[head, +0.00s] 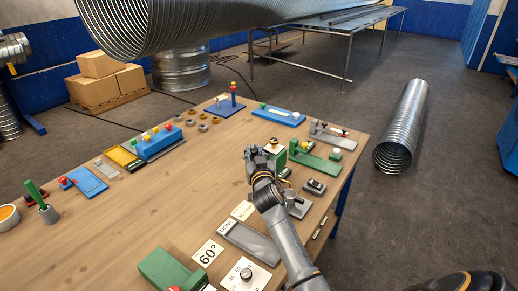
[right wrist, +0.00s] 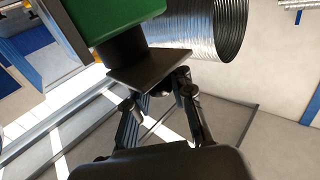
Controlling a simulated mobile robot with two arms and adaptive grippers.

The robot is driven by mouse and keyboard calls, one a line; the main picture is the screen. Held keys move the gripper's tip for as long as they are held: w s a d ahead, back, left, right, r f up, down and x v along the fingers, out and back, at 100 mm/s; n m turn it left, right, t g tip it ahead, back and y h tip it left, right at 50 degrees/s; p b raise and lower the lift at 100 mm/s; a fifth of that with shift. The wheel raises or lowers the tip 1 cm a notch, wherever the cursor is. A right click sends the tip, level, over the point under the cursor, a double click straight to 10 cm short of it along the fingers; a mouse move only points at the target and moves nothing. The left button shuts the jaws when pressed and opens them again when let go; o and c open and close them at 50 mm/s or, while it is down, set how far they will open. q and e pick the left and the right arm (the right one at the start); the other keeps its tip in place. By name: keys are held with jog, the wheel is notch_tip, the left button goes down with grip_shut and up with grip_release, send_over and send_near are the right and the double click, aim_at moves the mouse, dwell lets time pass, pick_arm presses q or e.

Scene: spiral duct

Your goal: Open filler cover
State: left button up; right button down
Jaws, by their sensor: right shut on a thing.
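My right gripper (head: 257,155) is over the right part of the table, beside a small green unit (head: 277,152) with a pale top and a dark knob. In the right wrist view, my right gripper (right wrist: 160,90) has its fingers at the edge of a dark square plate (right wrist: 150,70) and is shut on it. The plate joins a dark round neck below a green body (right wrist: 112,18). The fingertips' contact is partly hidden by the plate. I cannot tell for sure which part is the filler cover. My left gripper is not in view.
The wooden table (head: 130,215) carries several fixtures. A green device (head: 315,160) stands right of the gripper, and a grey tray (head: 250,240) lies nearer. The middle left of the table is clear. A metal duct (head: 403,125) lies on the floor.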

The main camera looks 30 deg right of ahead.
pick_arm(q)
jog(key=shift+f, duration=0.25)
pick_arm(e)
jog(key=a, duration=0.1)
jog(key=s+a, duration=0.1)
jog(key=shift+a+f, duration=0.15)
jog(key=shift+a, duration=0.15)
jog(key=c, duration=1.3)
grip_release()
jog(key=shift+s, duration=0.1)
jog(key=shift+o, duration=0.7)
jog(key=shift+s+d, duration=0.15)
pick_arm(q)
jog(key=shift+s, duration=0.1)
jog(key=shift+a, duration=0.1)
pick_arm(e)
jog(key=v, duration=1.2)
